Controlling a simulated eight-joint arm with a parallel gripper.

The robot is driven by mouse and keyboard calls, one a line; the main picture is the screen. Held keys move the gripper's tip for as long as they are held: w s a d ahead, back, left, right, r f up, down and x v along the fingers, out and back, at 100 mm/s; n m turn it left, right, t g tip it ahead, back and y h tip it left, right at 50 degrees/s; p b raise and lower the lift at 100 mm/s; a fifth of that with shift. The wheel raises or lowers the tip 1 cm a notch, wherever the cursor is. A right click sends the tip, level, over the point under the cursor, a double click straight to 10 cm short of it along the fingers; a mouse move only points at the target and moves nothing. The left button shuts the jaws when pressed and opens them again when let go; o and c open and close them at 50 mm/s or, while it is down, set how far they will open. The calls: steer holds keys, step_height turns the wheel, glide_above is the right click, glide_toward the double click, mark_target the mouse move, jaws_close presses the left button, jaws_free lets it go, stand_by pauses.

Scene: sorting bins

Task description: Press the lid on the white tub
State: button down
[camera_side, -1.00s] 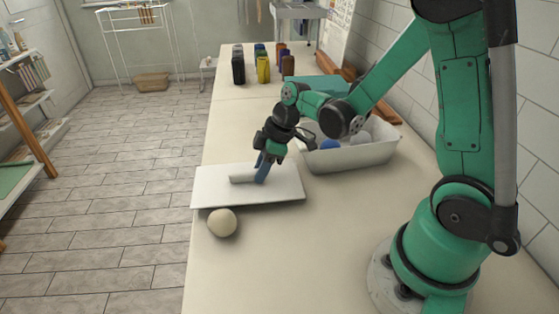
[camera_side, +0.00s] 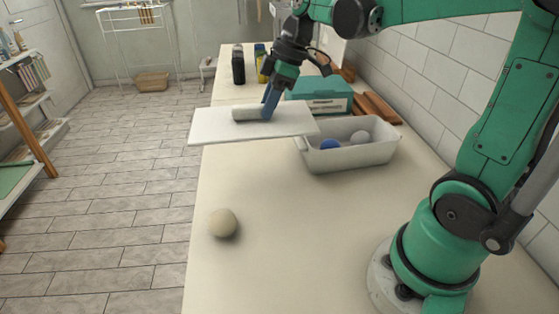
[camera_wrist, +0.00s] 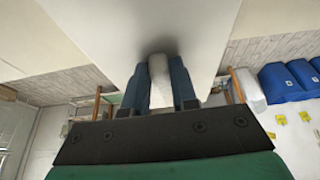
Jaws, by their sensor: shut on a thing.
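The white lid (camera_side: 225,127) is a flat rectangular board with a rounded bar handle (camera_side: 248,112) on top. My gripper (camera_side: 269,104) is shut on this handle and holds the lid in the air above the table. In the wrist view, the blue fingers (camera_wrist: 161,85) stand on both sides of the handle, with the lid (camera_wrist: 130,35) beyond them. The white tub (camera_side: 350,156) stands open on the table, to the right of the lid. The lid's right edge is close to the tub's left rim in the side view. A blue ball (camera_side: 330,145) and a grey-white ball (camera_side: 360,138) show inside the tub.
A cream ball (camera_side: 222,223) lies near the table's left edge. A teal box (camera_side: 320,94) and brown wooden blocks (camera_side: 377,107) stand behind the tub. Dark and yellow containers (camera_side: 239,66) stand further back.

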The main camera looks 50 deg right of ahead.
steer(key=s+d+n, duration=0.1)
steer(key=s+d, duration=0.4)
steer(key=d, duration=0.5)
steer(key=s+d, duration=0.5)
steer(key=d, duration=0.6)
steer(key=shift+s+a+f, duration=0.1)
steer(key=shift+f, duration=1.65)
steer(key=shift+s+a+f, duration=0.1)
steer(key=shift+f, duration=1.6)
steer(key=shift+f, duration=0.15)
steer(key=shift+c, duration=0.7)
jaws_free()
step_height(320, 180, up, 7)
